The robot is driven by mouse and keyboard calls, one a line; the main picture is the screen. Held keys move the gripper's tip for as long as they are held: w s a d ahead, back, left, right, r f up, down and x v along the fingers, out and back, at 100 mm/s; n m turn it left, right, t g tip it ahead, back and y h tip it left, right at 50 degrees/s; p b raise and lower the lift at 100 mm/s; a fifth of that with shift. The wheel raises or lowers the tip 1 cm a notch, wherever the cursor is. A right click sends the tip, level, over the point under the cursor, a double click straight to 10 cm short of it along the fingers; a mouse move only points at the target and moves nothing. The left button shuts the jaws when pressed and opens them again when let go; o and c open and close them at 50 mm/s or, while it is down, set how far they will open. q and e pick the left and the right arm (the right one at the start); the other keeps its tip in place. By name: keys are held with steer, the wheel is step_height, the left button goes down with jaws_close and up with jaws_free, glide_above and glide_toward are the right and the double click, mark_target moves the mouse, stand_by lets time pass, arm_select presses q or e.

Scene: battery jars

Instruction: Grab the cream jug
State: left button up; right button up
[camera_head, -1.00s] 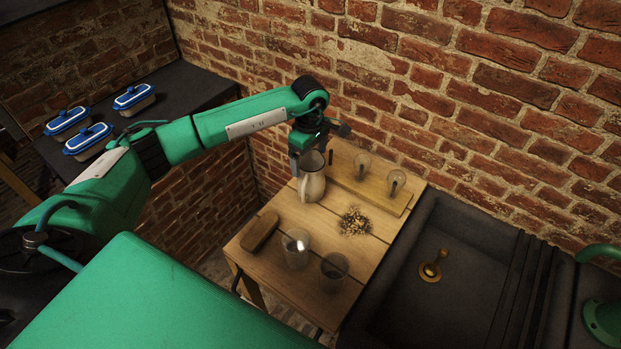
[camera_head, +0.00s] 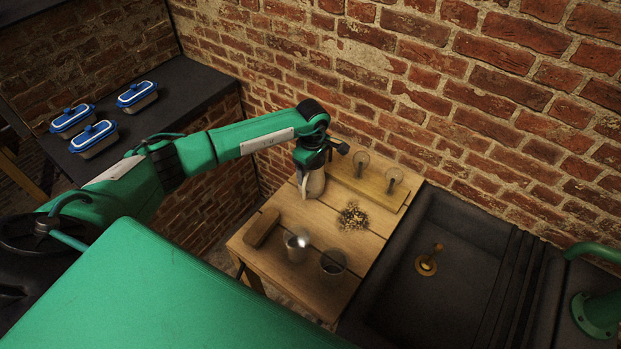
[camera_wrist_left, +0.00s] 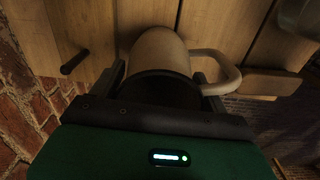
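The cream jug (camera_head: 312,186) stands upright on the wooden table (camera_head: 280,281), near its far left end. My left gripper (camera_head: 312,168) reaches down over it from above and hides its top in the head view. In the left wrist view the jug (camera_wrist_left: 158,52) has its dark mouth toward me and its looped handle (camera_wrist_left: 234,72) to the right. My right gripper is out of view.
A dried clump (camera_head: 352,216), two glasses (camera_head: 296,246) (camera_head: 332,265) and a brown block (camera_head: 261,229) are nearby. A dark sink (camera_head: 425,265) lies right; a brick wall rises behind.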

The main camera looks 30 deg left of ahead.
arm_select(q)
steer(key=c, duration=0.8)
steer(key=shift+w+r, duration=0.1)
